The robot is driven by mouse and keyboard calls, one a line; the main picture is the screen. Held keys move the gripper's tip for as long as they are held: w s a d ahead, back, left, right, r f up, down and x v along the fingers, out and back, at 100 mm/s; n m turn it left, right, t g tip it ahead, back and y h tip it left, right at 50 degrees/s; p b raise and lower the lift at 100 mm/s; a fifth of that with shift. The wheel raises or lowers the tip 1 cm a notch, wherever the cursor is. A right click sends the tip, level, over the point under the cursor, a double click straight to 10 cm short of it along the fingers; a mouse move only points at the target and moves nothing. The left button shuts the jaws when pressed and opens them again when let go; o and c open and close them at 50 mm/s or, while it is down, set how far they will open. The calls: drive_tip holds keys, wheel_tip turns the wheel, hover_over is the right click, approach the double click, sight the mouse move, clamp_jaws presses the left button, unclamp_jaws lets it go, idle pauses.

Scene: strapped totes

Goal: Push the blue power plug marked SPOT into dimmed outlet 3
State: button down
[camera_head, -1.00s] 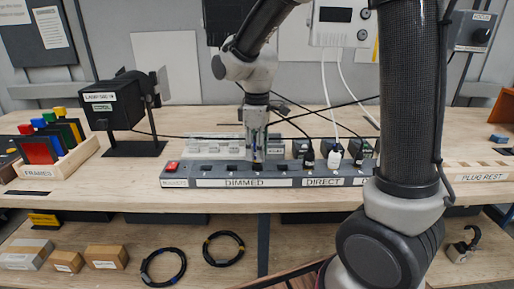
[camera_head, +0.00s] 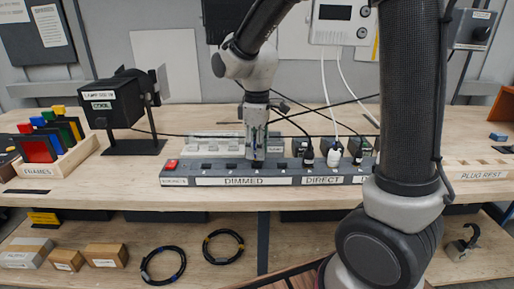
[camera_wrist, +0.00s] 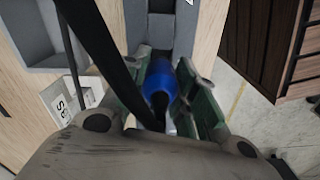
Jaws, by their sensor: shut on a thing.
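A blue plug (camera_wrist: 160,78) with a dark cord is between the green-padded fingers of my gripper (camera_wrist: 172,100) in the wrist view. The gripper is shut on it. In the head view my gripper (camera_head: 257,156) points down at the DIMMED part of the grey power strip (camera_head: 286,181), around its middle outlets. The plug's tip is hidden, so I cannot tell whether it is in an outlet or just above it. The strip's outlets are too small to read by number.
Dark plugs (camera_head: 308,157) and a white plug (camera_head: 334,157) stand in the DIRECT part, right of my gripper. Cables hang behind. A red switch (camera_head: 171,164) is at the strip's left end. The LAMP box (camera_head: 111,103) and FRAMES holder (camera_head: 62,163) stand left, the PLUG REST (camera_head: 478,169) right.

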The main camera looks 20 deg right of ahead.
drive_tip(key=shift+f, duration=1.65)
drive_tip(key=c, duration=1.1)
unclamp_jaws()
drive_tip(key=shift+o, duration=0.2)
wheel_tip(320, 180, up, 12)
drive_tip(key=shift+r, duration=0.1)
drive_tip(key=shift+w+m, duration=0.1)
drive_tip(key=shift+m, duration=0.4)
drive_tip(key=s+d+r+m+t, duration=0.2)
drive_tip(key=s+d+m+t, duration=0.2)
drive_tip(key=s+d+m, duration=0.6)
drive_tip(key=s+d, duration=0.5)
drive_tip(key=s, duration=0.4)
drive_tip(key=shift+r, duration=0.2)
